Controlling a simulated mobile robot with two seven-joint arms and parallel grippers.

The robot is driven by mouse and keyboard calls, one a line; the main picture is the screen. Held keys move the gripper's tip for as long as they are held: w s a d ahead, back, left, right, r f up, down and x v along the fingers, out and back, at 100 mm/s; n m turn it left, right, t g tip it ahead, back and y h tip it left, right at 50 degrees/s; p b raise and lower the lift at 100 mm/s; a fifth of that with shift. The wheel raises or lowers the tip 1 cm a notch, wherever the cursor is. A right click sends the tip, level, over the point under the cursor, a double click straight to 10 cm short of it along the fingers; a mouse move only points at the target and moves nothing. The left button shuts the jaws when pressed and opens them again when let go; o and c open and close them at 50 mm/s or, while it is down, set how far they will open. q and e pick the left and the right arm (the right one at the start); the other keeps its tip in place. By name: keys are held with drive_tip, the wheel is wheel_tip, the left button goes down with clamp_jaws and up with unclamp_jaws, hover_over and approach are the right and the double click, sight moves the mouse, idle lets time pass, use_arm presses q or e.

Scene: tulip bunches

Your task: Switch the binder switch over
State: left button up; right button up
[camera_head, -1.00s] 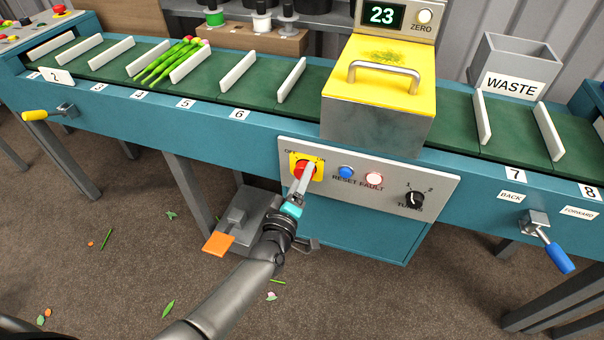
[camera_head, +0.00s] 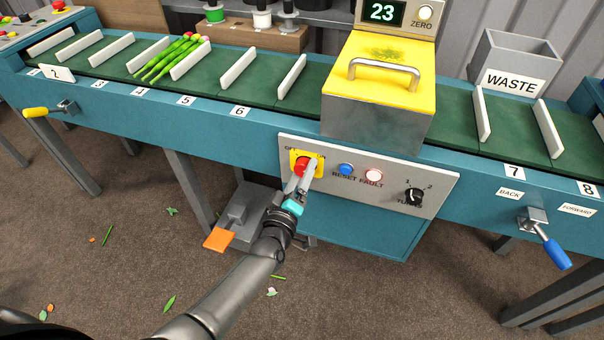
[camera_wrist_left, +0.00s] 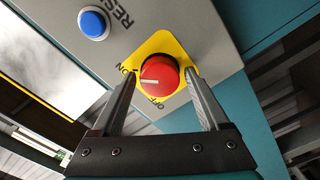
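The binder switch is a red rotary knob (camera_head: 302,165) on a yellow plate on the grey front panel. In the left wrist view the knob (camera_wrist_left: 160,76) shows close up, and its white mark points roughly toward the ON label. OFF is at the plate's lower edge there. My left gripper (camera_head: 300,179) is at the switch. In the left wrist view my left gripper (camera_wrist_left: 162,72) is open, one finger on each side of the knob, with small gaps visible. I cannot tell how far the fingertips reach along it. My right gripper is not in view.
A yellow-topped box (camera_head: 378,75) stands above. Green tulip stems (camera_head: 165,60) lie on the belt. An orange pedal (camera_head: 219,239) is below.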

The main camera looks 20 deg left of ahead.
use_arm(q)
drive_tip(key=shift+o, duration=0.6)
drive_tip(key=shift+s, duration=0.15)
drive_tip(key=shift+s, duration=0.35)
drive_tip(key=s+p, duration=0.4)
drive_tip(key=s, duration=1)
drive_tip(key=shift+s+a, duration=0.15)
drive_tip(key=shift+a, duration=0.1)
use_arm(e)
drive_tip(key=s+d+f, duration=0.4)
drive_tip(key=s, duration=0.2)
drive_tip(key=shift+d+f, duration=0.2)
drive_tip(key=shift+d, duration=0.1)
